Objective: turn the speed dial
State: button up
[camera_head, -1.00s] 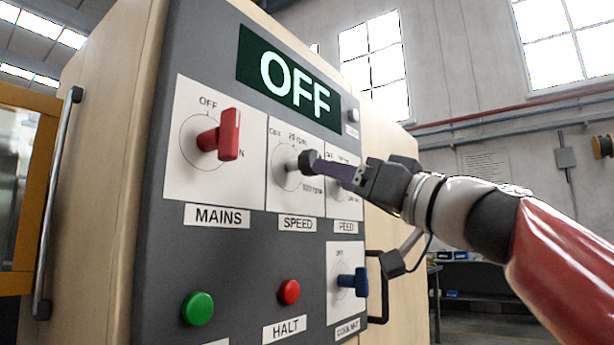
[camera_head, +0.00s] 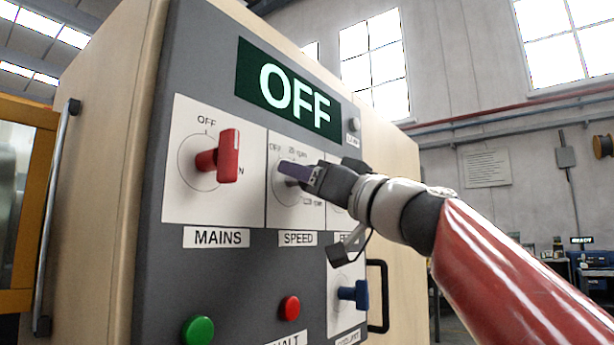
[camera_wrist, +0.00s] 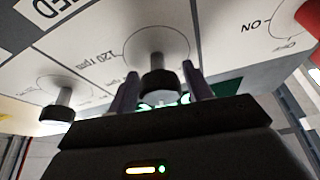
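The speed dial is a grey-stemmed, black-capped knob on a white plate, above the SPEED label. In the wrist view the speed dial (camera_wrist: 157,80) stands between my two finger tips, with a visible gap on either side. My gripper (camera_wrist: 161,88) is open around or just in front of it; contact is not visible. In the head view my gripper (camera_head: 292,170) reaches in from the right, and its fingers hide most of the dial. The display (camera_head: 290,88) above reads OFF.
The red mains knob (camera_head: 228,156) projects left of the speed dial. The feed dial (camera_wrist: 62,105) stands on the other side, behind my gripper in the head view. Below are a green button (camera_head: 198,330), a red button (camera_head: 289,308) and the blue coolant knob (camera_head: 358,293).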

jog(key=c, duration=0.7)
jog(key=shift+f+n+g+y+b, duration=0.1)
jog(key=shift+n+g+y+b, duration=0.2)
jog(key=shift+n+b, duration=0.1)
jog(key=shift+n, duration=0.3)
jog(key=n+g+y+b, duration=0.1)
jog(key=n+b, duration=0.1)
jog(key=n, duration=0.1)
jog(key=shift+g, duration=0.3)
jog(key=n+g+y, duration=0.1)
jog(key=n+g, duration=0.1)
jog(key=n, duration=0.3)
jog(key=shift+s+n+g, duration=0.15)
jog(key=shift+n+g, duration=1.05)
jog(key=shift+n, duration=1.1)
jog(key=shift+n+y, duration=0.3)
